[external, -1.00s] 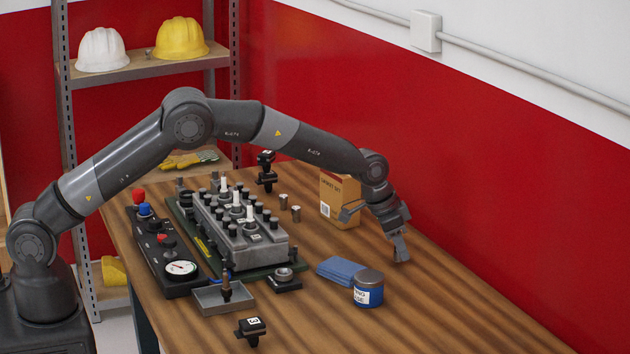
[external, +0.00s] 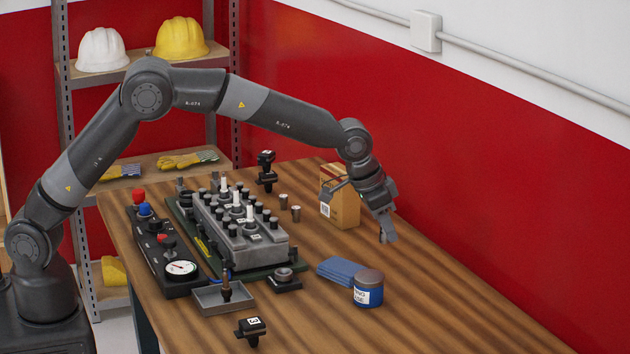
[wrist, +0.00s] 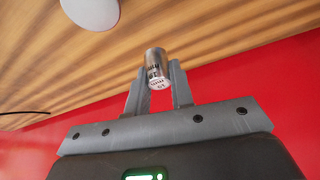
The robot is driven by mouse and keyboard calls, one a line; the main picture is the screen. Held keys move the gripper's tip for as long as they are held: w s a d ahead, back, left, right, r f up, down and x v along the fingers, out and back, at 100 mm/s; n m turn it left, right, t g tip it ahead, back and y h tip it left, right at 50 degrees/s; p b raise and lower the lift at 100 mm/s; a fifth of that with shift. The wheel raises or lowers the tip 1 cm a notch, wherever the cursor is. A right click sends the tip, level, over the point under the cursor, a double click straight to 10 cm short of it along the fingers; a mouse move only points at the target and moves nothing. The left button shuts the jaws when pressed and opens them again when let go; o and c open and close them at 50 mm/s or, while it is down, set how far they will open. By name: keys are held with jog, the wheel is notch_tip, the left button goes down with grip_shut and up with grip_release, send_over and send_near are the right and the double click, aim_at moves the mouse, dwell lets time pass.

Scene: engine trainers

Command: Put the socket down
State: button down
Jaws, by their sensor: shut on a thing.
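The socket (wrist: 156,66) is a small silver cylinder with markings on its end face. It sits between the two fingertips of my gripper (wrist: 156,88) in the wrist view, and the fingers are shut on it. In the external view my gripper (external: 387,236) is over the right part of the wooden table, near the cardboard box; the socket cannot be made out there. Two similar silver cylinders, one (external: 283,200) behind the other (external: 296,213), stand on the table between the engine block and the box.
The engine block (external: 245,246) stands left of centre. The cardboard box (external: 345,209) is just left of my gripper. A folded blue cloth (external: 341,270) and a blue jar (external: 367,294) lie in front. A red wall (external: 480,190) runs behind. The table's right front is clear.

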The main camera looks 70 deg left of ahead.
jog(key=s+a+n+y, duration=0.4)
jog(key=a+n, duration=0.5)
jog(key=n+g+y, duration=0.2)
jog(key=n+g, duration=0.2)
jog(key=n, duration=0.5)
send_over(311, 235)
jog(key=d, duration=0.2)
jog(key=f, duration=0.6)
jog(key=shift+s+a+f, duration=0.15)
jog(key=shift+a, duration=0.05)
jog(key=shift+m, duration=0.3)
jog(key=shift+f, duration=2.05)
jog(key=shift+h, duration=0.3)
jog(key=c, duration=1.3)
grip_release()
jog(key=shift+f, duration=0.1)
jog(key=shift+o, duration=0.2)
